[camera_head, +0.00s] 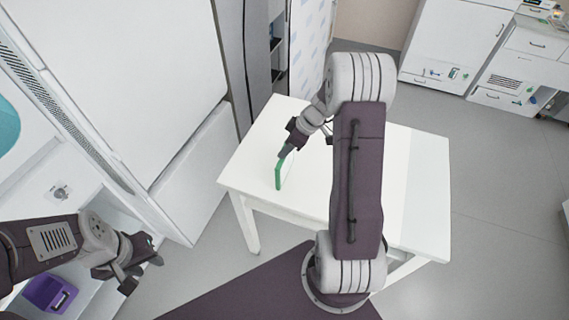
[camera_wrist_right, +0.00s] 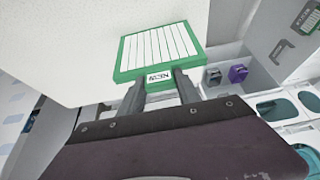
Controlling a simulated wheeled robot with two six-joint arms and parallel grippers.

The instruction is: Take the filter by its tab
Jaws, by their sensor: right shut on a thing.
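The filter is a flat square panel with a green frame and white pleats. It fills the upper middle of the right wrist view (camera_wrist_right: 160,47), and it shows nearly edge-on as a green strip in the head view (camera_head: 279,174). My right gripper (camera_wrist_right: 160,84) is shut on the filter's labelled tab at the near edge, one finger on each side of the label. In the head view my right gripper (camera_head: 286,151) is over the white table, with the filter hanging from it. My left gripper (camera_head: 143,267) is empty at the lower left, its fingers apart.
The white table (camera_head: 260,150) has a bare top around the filter. A tall white cabinet (camera_head: 120,70) stands at the left. A purple bin (camera_head: 50,292) sits at the lower left, below my left arm. White drawer units (camera_head: 455,45) stand at the back right.

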